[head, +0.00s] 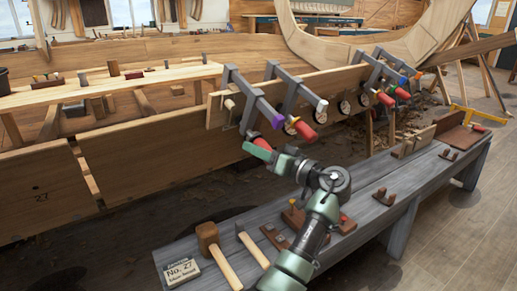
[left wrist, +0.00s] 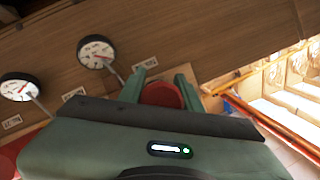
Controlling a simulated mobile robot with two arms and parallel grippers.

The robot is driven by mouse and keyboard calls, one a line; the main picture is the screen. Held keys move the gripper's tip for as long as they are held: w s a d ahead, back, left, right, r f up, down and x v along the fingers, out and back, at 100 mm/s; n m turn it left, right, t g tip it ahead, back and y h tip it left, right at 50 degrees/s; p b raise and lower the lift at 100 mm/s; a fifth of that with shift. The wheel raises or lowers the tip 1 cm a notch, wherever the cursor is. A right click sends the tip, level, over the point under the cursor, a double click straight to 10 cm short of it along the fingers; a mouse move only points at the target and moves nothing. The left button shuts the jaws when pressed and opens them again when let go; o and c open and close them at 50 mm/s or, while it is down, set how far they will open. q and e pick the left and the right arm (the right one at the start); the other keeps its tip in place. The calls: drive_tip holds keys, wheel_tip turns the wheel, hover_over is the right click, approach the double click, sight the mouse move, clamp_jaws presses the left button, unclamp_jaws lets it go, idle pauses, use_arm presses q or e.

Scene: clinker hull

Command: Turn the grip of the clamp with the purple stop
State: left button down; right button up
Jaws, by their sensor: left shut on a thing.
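The clamp with the purple stop (head: 278,121) is the leftmost clamp on the plank (head: 337,88) of the hull. Its grey bar (head: 252,94) slopes down towards me. My left gripper (head: 257,143) is shut on its red grip (head: 263,144), below the purple stop. In the left wrist view the two green fingers stand on either side of the round red grip (left wrist: 160,95), at the gripper's tips (left wrist: 160,86). The purple stop cannot be made out in that view. My right gripper is not in view.
Round dials (head: 343,107) hang along the plank. A grey bench (head: 372,203) below carries mallets (head: 208,236), wooden blocks and a "No. 27" sign (head: 182,271).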

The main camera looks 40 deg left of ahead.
use_arm(q)
drive_tip(key=m+g+y, duration=0.1)
drive_tip(key=m, duration=0.1)
drive_tip(key=m+g+y, duration=0.1)
drive_tip(key=g, duration=0.1)
drive_tip(key=shift+s+r+m, duration=0.2)
drive_tip(key=shift+s+m, duration=0.1)
drive_tip(key=shift+m, duration=0.1)
idle(0.4)
drive_tip(key=c, duration=1)
unclamp_jaws()
drive_tip(key=shift+o, duration=0.2)
drive_tip(key=d+f, duration=0.1)
drive_tip(key=d, duration=0.6)
drive_tip(key=shift+w+d+f, duration=0.2)
drive_tip(key=shift+d+f, duration=0.05)
drive_tip(key=shift+d, duration=0.1)
